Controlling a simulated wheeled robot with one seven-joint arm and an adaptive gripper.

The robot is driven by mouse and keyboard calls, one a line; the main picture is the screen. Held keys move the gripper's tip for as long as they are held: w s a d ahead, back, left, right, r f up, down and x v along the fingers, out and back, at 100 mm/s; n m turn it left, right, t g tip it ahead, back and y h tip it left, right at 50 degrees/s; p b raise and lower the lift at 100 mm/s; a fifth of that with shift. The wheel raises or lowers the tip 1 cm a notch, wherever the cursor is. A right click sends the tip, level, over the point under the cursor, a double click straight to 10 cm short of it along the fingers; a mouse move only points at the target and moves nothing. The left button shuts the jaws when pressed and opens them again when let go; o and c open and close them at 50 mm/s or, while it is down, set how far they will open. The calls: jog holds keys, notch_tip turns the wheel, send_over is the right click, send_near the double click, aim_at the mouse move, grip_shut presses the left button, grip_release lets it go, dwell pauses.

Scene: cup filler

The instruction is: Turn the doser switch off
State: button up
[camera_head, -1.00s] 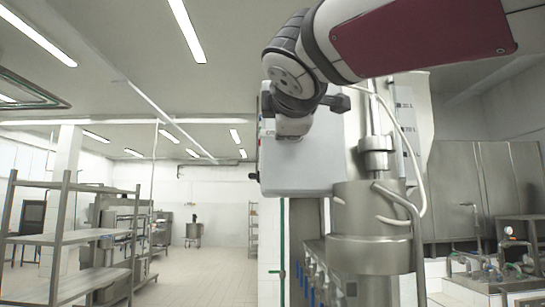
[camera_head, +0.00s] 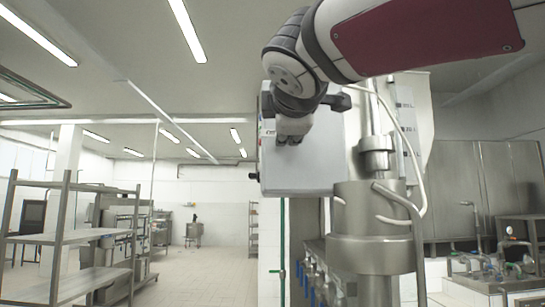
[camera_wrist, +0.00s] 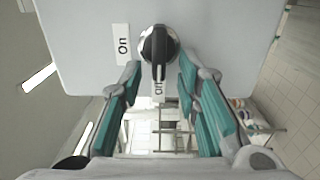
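The doser switch (camera_wrist: 158,46) is a round black knob with a silver face on a pale control box (camera_wrist: 220,25). Its handle lies up and down in the wrist view, its lower end over a second small label (camera_wrist: 158,90). A white label reading "On" (camera_wrist: 123,45) sits left of the knob. In the head view, my gripper (camera_head: 291,132) is in front of the box (camera_head: 315,165), and the switch is hidden.
A steel doser column (camera_head: 370,220) with hoses stands right of the box. Metal shelving (camera_head: 65,240) stands at the left. Steel tanks and piping (camera_head: 500,250) are at the right.

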jog(key=s, duration=1.1)
jog(key=shift+s, duration=0.35)
